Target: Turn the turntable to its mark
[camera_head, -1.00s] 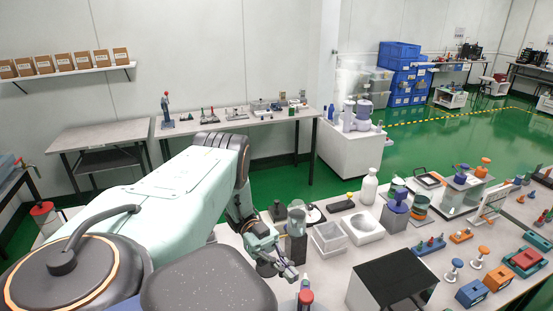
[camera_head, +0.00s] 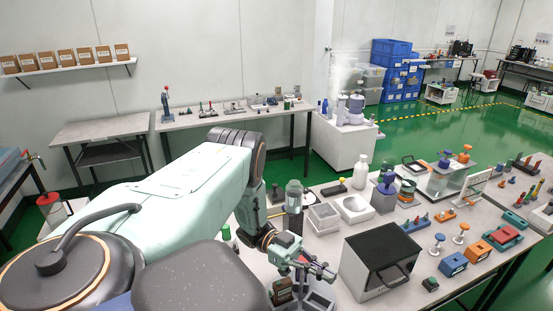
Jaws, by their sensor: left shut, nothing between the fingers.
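My left gripper (camera_head: 326,273) is shut and empty. It hangs over the near part of the workbench, just left of the box with a black top (camera_head: 382,258), and its fingers point right towards that box. I cannot make out a turntable or its mark with certainty; my left arm and gripper hide part of the bench. My right gripper is not in view.
White trays (camera_head: 322,217), a white bottle (camera_head: 360,173) and a purple-topped device (camera_head: 386,186) stand further back. Blue blocks (camera_head: 453,264) and orange blocks (camera_head: 479,253) lie to the right.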

